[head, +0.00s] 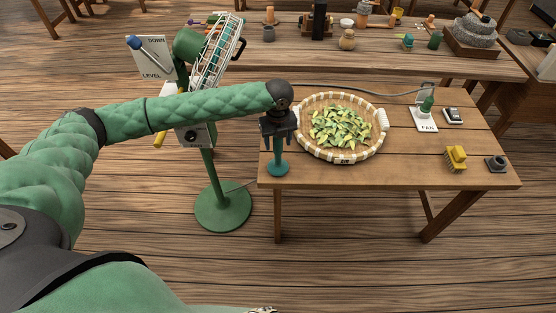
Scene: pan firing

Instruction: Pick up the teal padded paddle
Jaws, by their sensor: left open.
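The teal padded paddle (277,167) stands upright at the front left corner of the wooden table (400,172), with a round pad at the bottom and a thin handle going up. My left gripper (279,142) is right above it, pointing down and open. Its fingers appear on either side of the upper handle. The top of the handle is hidden by the gripper, and I cannot tell if the fingers touch it. My right gripper is not in view.
A woven basket of green leaves (341,127) sits close right of my left gripper. A green fan on a stand (223,205) is left of the table. A FAN card (424,121), yellow brush (456,157) and small dark object (496,163) lie at right. The front middle is clear.

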